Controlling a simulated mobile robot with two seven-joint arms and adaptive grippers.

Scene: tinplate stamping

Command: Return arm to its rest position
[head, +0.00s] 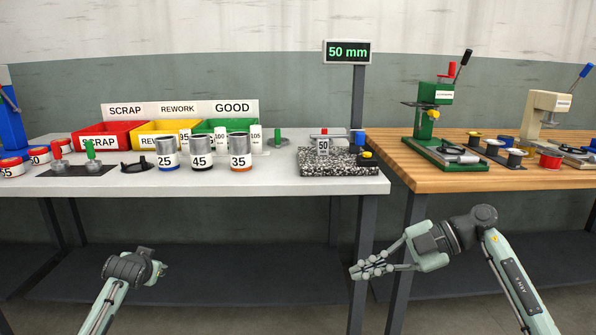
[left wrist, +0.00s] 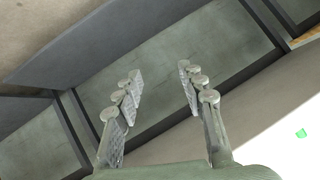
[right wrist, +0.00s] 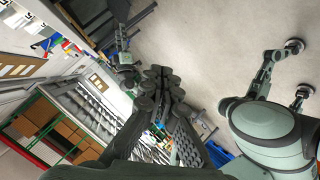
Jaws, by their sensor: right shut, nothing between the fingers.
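My right gripper (head: 357,270) is in front of the benches, below the bench tops and near a dark bench leg. Its fingers are together and hold nothing; the closed fingers also show in the right wrist view (right wrist: 158,85). My left arm is at the lower left in the head view, and its gripper (head: 160,268) is low in front of the white bench, seen mostly from behind. In the left wrist view the left gripper (left wrist: 158,88) has its two fingers wide apart with nothing between them.
A white bench (head: 290,183) carries red, yellow and green bins (head: 228,125), several cans and a speckled block (head: 340,162). A wooden bench (head: 420,180) on the right carries a green press (head: 433,120) and a beige press (head: 540,118). A sign reads 50 mm (head: 347,52). Space before the benches looks clear.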

